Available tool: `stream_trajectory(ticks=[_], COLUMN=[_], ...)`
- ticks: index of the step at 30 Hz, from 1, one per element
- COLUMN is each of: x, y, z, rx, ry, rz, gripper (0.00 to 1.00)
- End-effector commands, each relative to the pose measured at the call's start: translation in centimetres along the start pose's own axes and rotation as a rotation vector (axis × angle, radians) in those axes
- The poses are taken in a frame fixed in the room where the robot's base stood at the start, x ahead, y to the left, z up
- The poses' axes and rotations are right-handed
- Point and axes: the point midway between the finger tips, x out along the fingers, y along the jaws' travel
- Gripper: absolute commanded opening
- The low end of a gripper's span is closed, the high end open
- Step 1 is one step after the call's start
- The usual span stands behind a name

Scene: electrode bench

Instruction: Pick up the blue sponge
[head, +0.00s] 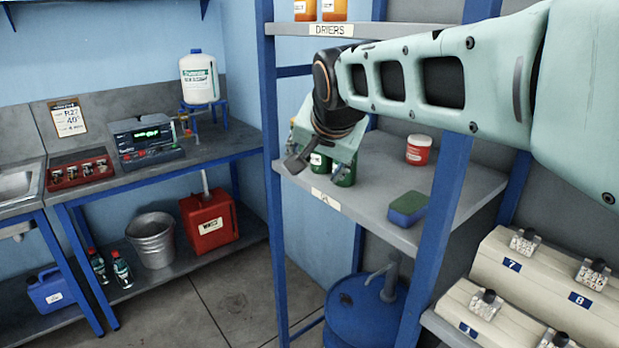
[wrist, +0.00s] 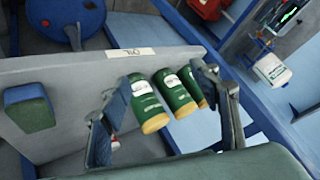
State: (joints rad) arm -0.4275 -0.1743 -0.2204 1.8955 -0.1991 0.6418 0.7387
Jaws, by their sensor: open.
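The blue sponge (head: 408,209), with a green top layer, lies on the middle shelf near its front edge. It also shows at the left edge of the wrist view (wrist: 30,108), outside the jaws. My gripper (head: 311,150) is over the left part of the same shelf, to the left of the sponge and apart from it. In the wrist view my gripper (wrist: 165,92) is open, with several green containers (wrist: 178,90) seen between its fingers. Nothing appears held. The arm hides part of the shelf in the head view.
Green containers (head: 343,172) stand on the shelf by my gripper. A red-and-white jar (head: 419,150) stands behind the sponge. Blue rack posts (head: 447,195) frame the shelf. A blue drum (head: 367,310) is below; pale numbered boxes (head: 555,290) are at right.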

Motion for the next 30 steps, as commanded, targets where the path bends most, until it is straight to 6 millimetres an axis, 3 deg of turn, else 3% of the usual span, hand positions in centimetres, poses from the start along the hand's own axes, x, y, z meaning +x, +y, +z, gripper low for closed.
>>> stream_trajectory(ticks=[1,9,23,30], x=[1.5,5.5,1.7,-3.1], y=[-0.7,-4.8,4.2,10.8], z=[0.2,-1.0,-3.8,-4.5], rx=[0.011,0.083,0.176,0.281], ry=[0.006,0.060,-0.036,-0.129], rz=[-0.005,-0.044,0.256,0.486], gripper=[0.56,0.56,0.56,0.56])
